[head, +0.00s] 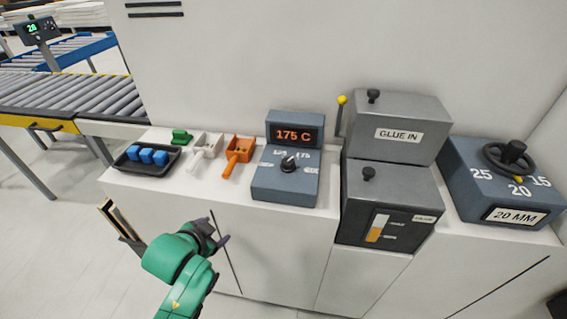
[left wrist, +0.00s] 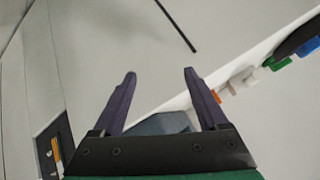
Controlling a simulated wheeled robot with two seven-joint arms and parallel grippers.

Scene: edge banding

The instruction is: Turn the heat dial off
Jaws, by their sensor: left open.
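The heat dial (head: 288,163) is a dark knob with a light pointer on the sloped top of a blue-grey control box (head: 285,187). The box's display (head: 294,135) reads 175 C in orange. My left gripper (head: 222,232) is open and empty, in front of the counter and below its top, to the lower left of the box. In the left wrist view its two dark fingers (left wrist: 160,85) stand apart with nothing between them. Part of a blue-grey surface shows behind the fingers there; the dial itself does not show. My right gripper is not in view.
Right stand the grey glue unit (head: 398,150) with a yellow-tipped lever (head: 341,101) and a handwheel box (head: 480,190).

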